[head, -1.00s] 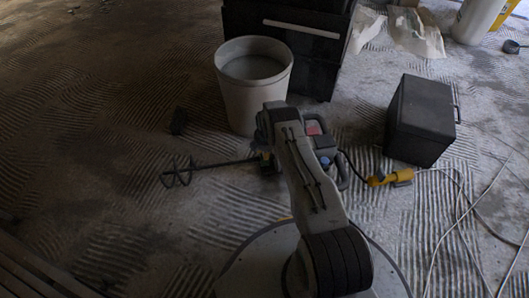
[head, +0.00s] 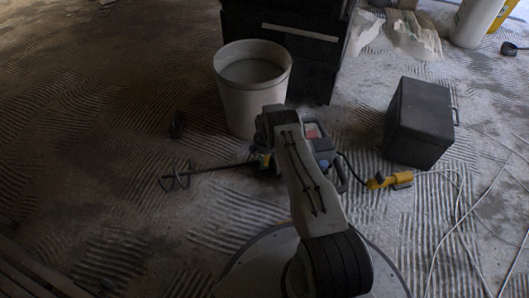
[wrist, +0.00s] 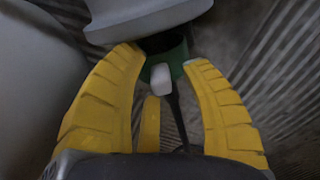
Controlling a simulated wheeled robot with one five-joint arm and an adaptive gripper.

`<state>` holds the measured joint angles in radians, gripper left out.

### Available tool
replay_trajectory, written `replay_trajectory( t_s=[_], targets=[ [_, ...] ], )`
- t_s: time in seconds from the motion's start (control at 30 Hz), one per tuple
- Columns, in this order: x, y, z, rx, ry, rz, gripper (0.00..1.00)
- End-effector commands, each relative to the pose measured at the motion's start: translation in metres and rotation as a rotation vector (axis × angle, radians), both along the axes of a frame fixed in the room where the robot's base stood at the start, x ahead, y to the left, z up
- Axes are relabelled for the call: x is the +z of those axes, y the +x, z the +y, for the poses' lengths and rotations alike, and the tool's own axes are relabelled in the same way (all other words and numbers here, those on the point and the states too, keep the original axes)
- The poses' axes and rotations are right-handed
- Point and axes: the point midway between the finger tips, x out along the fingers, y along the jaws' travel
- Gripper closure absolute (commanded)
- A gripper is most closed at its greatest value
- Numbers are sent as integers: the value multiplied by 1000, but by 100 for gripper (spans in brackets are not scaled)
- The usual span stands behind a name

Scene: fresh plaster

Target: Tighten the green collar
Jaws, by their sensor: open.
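The green collar (wrist: 174,58) shows in the wrist view, just below a pale grey housing and around the top of a dark shaft (wrist: 177,112). My gripper (wrist: 165,60) is open, with one yellow fingertip on each side of the collar; whether either touches it I cannot tell. A pale grey block (wrist: 160,79) covers part of the collar's front. In the head view, the mixer (head: 318,146) lies on the floor with its shaft and paddle (head: 176,181) stretching left.
A pale bucket (head: 252,98) stands close behind the mixer. A dark box (head: 420,122) stands to the right, near a yellow connector (head: 390,181) and loose cables. A large dark case (head: 300,50) is behind the bucket. The floor at left is mostly clear.

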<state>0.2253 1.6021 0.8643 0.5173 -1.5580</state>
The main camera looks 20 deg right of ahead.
Motion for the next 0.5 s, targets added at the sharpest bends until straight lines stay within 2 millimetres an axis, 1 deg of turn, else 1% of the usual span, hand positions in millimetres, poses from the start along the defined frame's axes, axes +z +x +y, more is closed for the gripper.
replay_trajectory(
  t_s=[0.17, 0.27, 0.37, 0.5],
  targets=[
    [10, 0, 0, 0, 0, -1, 58],
    [21, -2, 1, 0, 0, -2, 58],
    [34, -4, 1, 0, 0, -2, 58],
    [56, -7, 1, 0, -1, -3, 58]
  ],
)
